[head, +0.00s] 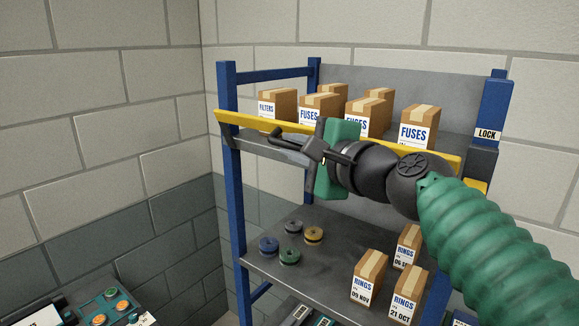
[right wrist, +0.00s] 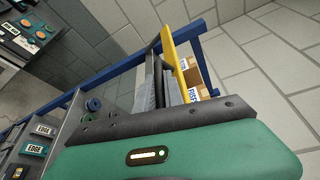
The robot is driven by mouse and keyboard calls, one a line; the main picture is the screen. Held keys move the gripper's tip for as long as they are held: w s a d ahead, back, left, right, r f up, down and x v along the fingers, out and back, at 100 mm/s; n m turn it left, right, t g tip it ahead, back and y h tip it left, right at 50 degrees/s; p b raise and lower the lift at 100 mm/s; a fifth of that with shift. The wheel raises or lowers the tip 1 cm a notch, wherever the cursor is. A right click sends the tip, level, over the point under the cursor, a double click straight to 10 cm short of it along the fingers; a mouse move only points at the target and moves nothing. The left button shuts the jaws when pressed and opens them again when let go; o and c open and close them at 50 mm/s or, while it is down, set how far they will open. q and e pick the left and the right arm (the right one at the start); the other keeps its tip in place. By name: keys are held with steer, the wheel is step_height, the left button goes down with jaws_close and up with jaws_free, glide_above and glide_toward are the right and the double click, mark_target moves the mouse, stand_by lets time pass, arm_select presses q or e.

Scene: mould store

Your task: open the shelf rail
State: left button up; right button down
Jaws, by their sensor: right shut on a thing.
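The yellow shelf rail (head: 256,122) runs across the front of the upper shelf, from the left post towards the right post. It also shows in the right wrist view (right wrist: 172,50). A dark bar handle (head: 283,136) stands at the rail's left part. My right gripper (head: 314,148), dark with a green body, is shut on this handle; the exact contact is partly hidden by the gripper. My right arm covers part of the rail's right half. A LOCK label (head: 487,134) is on the right blue post. My left gripper is not in view.
Cartons of fuses (head: 414,128) and filters (head: 277,108) stand behind the rail. The lower shelf (head: 330,250) holds several coloured rings and cartons of rings (head: 368,278). A control box (head: 105,306) is at the bottom left. A block wall closes the left side.

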step_height(320, 180, down, 12)
steer(key=n+t+y+b, duration=0.2)
steer(key=n+b, duration=1.2)
steer(key=b, duration=1.7)
steer(key=shift+s+t+y, duration=0.3)
steer(key=shift+s+y, duration=0.05)
steer(key=shift+y, duration=0.85)
steer(key=shift+f, duration=0.15)
steer(key=c, duration=1.8)
jaws_free()
steer(key=shift+o, duration=0.4)
steer(key=shift+s+d, duration=0.1)
steer(key=shift+d, duration=0.15)
